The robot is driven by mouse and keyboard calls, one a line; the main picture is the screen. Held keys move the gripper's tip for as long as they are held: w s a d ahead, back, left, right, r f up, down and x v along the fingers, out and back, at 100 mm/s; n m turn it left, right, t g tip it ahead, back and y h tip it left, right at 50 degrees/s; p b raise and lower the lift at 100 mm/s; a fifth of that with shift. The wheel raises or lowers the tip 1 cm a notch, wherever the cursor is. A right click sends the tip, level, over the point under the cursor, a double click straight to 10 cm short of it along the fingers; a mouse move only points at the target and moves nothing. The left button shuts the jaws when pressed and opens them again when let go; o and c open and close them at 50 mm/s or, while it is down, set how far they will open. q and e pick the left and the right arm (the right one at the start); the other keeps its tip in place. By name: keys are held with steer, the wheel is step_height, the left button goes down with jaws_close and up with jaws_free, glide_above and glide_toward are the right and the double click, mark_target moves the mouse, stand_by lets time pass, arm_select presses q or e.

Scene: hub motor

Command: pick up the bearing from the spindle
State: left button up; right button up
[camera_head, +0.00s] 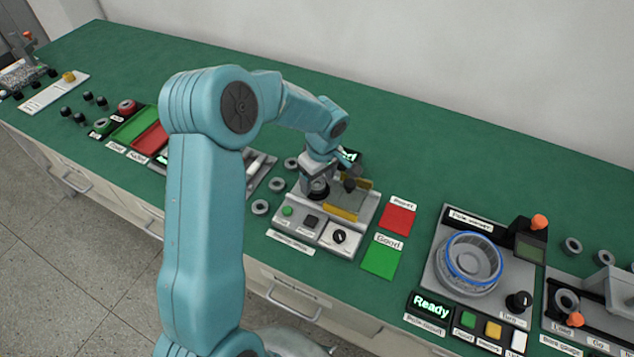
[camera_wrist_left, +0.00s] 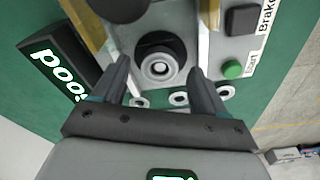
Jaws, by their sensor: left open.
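The spindle station (camera_head: 290,228) is a grey box near the middle of the bench in the head view. In the left wrist view the bearing (camera_wrist_left: 160,67) is a pale metal ring on the dark spindle (camera_wrist_left: 150,45). My left gripper (camera_head: 318,178) is over the station, its fingertips hard to make out in the head view. In the left wrist view my left gripper (camera_wrist_left: 162,72) is open, one finger on each side of the bearing, with visible gaps. Whether the tips are level with the bearing I cannot tell. My right gripper is in neither view.
Yellow plates (camera_head: 340,212) stand beside the spindle. A lit display (camera_wrist_left: 62,72) reads "Good". Several loose rings (camera_head: 260,207) lie left of the station. A red pad (camera_head: 398,220) and green pad (camera_head: 381,259) lie right. A tester with a blue ring (camera_head: 474,258) stands farther right.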

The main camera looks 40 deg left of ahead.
arm_select(q)
steer(key=shift+a+f, duration=0.1)
steer(key=shift+f, duration=0.35)
steer(key=c, duration=1.2)
